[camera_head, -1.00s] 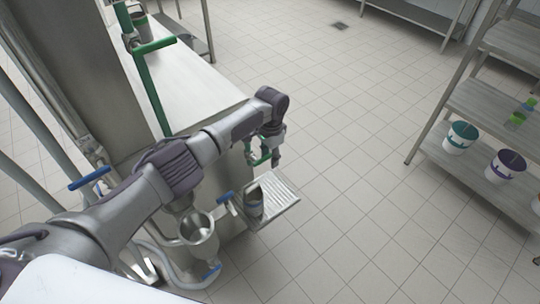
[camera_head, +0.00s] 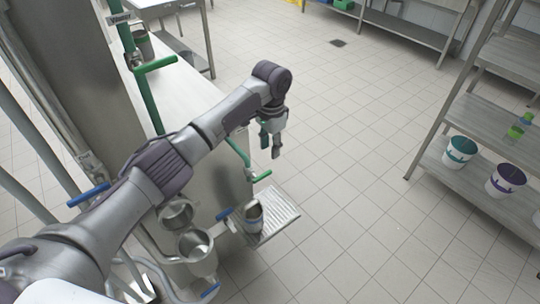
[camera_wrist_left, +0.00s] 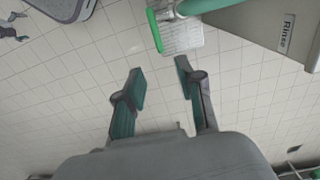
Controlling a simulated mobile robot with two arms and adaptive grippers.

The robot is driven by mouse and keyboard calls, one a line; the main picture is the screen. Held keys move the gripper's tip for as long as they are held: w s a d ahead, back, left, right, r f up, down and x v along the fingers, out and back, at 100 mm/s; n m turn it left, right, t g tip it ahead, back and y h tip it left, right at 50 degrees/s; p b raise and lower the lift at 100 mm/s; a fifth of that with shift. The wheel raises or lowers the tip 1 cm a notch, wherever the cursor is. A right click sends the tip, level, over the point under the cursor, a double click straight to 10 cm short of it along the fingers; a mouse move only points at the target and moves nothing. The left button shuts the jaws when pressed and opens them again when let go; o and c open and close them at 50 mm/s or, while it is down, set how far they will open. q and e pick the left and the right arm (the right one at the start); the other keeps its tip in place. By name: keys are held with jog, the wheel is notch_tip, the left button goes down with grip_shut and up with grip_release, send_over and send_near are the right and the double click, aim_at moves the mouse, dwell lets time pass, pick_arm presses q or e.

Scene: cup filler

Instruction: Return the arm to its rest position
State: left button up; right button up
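My left gripper (camera_head: 270,143) hangs at the end of my left arm, which reaches in from the left. It is in the air over the tiled floor, beside the steel counter and above the drip tray (camera_head: 284,205). In the left wrist view its two green-padded fingers (camera_wrist_left: 159,92) are apart, with nothing between them but floor tiles. A metal cup (camera_head: 254,214) with a dark band stands on the drip tray, apart from the gripper. My right gripper is in neither view.
A green-handled pipe (camera_head: 155,66) rises at the counter, and another green handle (camera_head: 262,176) is near the tray. Steel funnels (camera_head: 195,246) and a blue handle (camera_head: 88,196) are at lower left. A shelf (camera_head: 477,189) holds white buckets (camera_head: 459,151) at right. The middle floor is clear.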

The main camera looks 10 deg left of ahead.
pick_arm(q)
jog(key=shift+r, duration=0.25)
